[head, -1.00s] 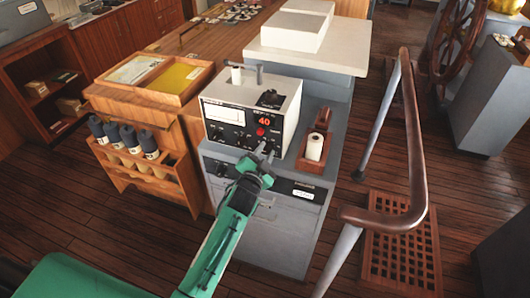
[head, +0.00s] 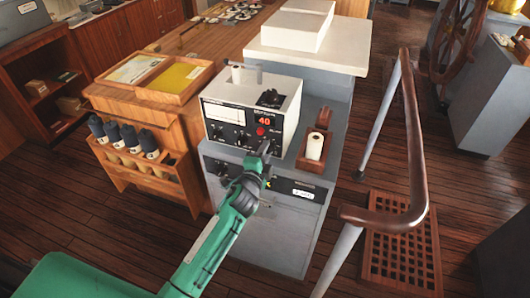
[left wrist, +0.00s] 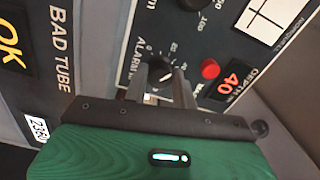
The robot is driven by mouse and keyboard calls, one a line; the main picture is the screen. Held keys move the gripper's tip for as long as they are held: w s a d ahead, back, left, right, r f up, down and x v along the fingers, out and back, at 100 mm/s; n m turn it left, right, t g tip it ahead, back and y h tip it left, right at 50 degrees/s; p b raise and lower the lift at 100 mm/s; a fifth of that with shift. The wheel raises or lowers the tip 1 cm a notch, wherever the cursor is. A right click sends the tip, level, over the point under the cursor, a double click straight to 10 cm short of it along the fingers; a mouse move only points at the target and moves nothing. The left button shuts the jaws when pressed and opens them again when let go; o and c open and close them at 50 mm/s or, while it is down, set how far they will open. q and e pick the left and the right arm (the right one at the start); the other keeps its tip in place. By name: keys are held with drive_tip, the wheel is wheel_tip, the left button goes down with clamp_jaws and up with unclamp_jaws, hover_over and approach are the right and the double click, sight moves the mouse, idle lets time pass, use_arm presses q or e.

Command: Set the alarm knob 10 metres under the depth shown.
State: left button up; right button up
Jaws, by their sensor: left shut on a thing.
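The depth sounder (head: 252,108) is a pale box on the grey cabinet. Its red display (head: 264,121) reads 40; it also shows in the left wrist view (left wrist: 235,80). The black alarm knob (left wrist: 159,91) sits on the dark panel, beside the word ALARM and a scale of small numbers. My left gripper (left wrist: 158,75) is shut on the knob, its fingers on either side and partly hiding it. In the head view my left gripper (head: 263,149) covers the knob. I cannot read the knob's exact setting. My right gripper is out of view.
A red button (left wrist: 210,69) lies close to the right of the fingers. Another black knob (left wrist: 192,4) is above. A wooden holder (head: 313,163) with a white roll stands right of the sounder. A wooden rack (head: 150,175) is at left, a handrail (head: 415,160) at right.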

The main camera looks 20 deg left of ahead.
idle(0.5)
use_arm(q)
drive_tip(key=o, duration=1)
drive_tip(key=s+b, duration=0.4)
drive_tip(key=s, duration=0.9)
drive_tip(key=shift+s+a, duration=0.2)
drive_tip(key=shift+s, duration=0.2)
